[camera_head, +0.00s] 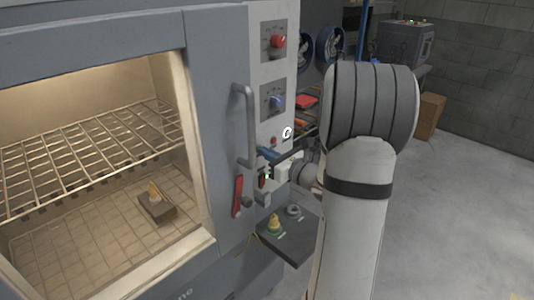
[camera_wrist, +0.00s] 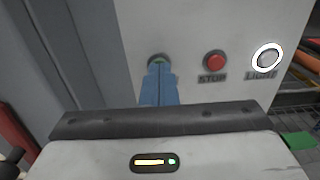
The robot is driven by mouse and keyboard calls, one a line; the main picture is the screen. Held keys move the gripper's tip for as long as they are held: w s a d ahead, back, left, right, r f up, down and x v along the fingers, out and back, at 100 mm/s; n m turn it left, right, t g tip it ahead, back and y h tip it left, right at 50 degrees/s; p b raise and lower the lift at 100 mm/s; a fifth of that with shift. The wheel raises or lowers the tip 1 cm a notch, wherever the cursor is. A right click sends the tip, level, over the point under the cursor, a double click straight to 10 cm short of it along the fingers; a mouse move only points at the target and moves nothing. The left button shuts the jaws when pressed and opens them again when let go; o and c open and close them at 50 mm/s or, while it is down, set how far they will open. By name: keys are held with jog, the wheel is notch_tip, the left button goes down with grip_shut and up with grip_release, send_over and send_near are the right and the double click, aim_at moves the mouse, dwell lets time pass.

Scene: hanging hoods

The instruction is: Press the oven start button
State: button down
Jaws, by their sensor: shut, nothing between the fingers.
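The oven (camera_head: 215,90) stands at the left with a pale control panel (camera_head: 268,115) on its right side. In the wrist view a round button with a dark rim and a bit of green (camera_wrist: 157,58) shows at the tips of my gripper (camera_wrist: 161,68). The blue fingers are shut with nothing held and cover most of that button and any label under it. I cannot tell whether they touch it or whether it is pressed in. In the head view my gripper (camera_head: 266,153) is at the lower part of the panel.
A red STOP button (camera_wrist: 216,61) and a white-ringed LIGHT button (camera_wrist: 267,58) sit to the right of the fingertips. A vertical handle (camera_head: 245,125) and a red lever (camera_head: 238,196) are left of my gripper. A dark shelf (camera_head: 289,241) lies below. Open floor is at the right.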

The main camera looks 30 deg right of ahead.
jog(key=shift+w+a+r+b, duration=0.25)
jog(key=shift+w+b, duration=0.2)
jog(key=shift+w, duration=0.15)
jog(key=b+v, duration=0.1)
jog(key=v, duration=1.3)
jog(key=shift+s+f, duration=0.15)
jog(key=shift+f, duration=0.05)
dwell(0.5)
